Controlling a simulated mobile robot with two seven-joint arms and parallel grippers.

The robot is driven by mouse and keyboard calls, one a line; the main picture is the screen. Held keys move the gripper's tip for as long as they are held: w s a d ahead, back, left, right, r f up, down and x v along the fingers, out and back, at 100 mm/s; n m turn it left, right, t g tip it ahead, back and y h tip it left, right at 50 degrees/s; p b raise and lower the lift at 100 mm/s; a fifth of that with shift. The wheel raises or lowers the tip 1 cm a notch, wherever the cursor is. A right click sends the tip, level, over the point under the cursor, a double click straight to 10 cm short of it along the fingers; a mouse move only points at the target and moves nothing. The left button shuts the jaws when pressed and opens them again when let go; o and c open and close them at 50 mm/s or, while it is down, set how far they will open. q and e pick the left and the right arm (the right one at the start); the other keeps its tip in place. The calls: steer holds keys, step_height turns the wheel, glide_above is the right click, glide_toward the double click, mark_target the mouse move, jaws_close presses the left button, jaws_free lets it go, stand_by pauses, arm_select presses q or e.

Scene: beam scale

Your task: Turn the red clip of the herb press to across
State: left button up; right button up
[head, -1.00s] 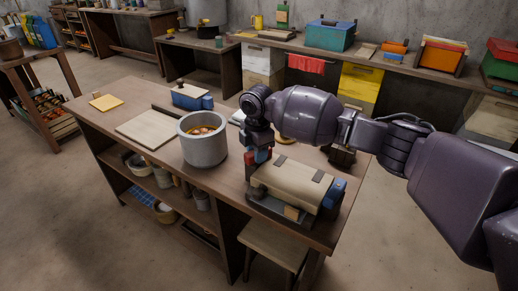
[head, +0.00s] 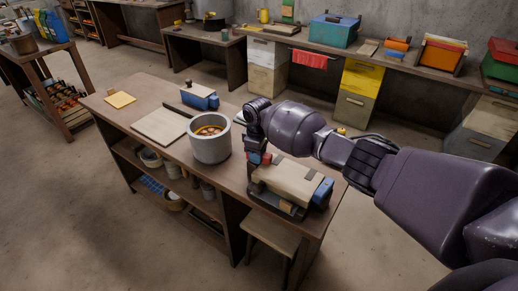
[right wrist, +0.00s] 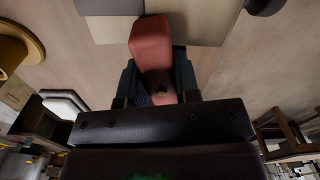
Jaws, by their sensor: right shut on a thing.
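The herb press (head: 289,178) is a cream box with dark straps on a dark base, near the front right end of the wooden bench. A blue clip (head: 322,192) sits at its right end. The red clip (head: 254,158) is at its left end, partly hidden by my gripper. My right gripper (head: 260,162) comes down from above at that end. In the right wrist view the red clip (right wrist: 152,45) runs out from between the dark jaws (right wrist: 160,88), slightly tilted, towards the pale press body (right wrist: 190,22). The jaws are shut on it. My left gripper is out of view.
A grey pot (head: 210,145) with orange contents stands just left of the press. A pale board (head: 160,126) and a blue-based box (head: 200,97) are further left on the bench (head: 120,120). A stool (head: 270,235) stands below the front edge.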

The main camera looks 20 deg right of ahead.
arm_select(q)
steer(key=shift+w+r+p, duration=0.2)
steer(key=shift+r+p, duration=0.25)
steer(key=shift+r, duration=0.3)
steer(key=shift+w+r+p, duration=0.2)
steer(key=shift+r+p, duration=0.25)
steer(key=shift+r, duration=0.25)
arm_select(e)
steer(key=shift+s+a+m, duration=0.1)
steer(key=shift+m, duration=1.1)
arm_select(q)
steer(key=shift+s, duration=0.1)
arm_select(e)
steer(key=o, duration=0.9)
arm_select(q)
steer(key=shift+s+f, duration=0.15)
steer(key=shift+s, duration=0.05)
arm_select(e)
step_height(320, 180, up, 9)
steer(key=shift+r+p, duration=0.2)
steer(key=shift+p, duration=0.25)
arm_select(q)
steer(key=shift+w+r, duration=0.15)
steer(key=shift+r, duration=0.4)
arm_select(e)
steer(key=shift+r, duration=0.75)
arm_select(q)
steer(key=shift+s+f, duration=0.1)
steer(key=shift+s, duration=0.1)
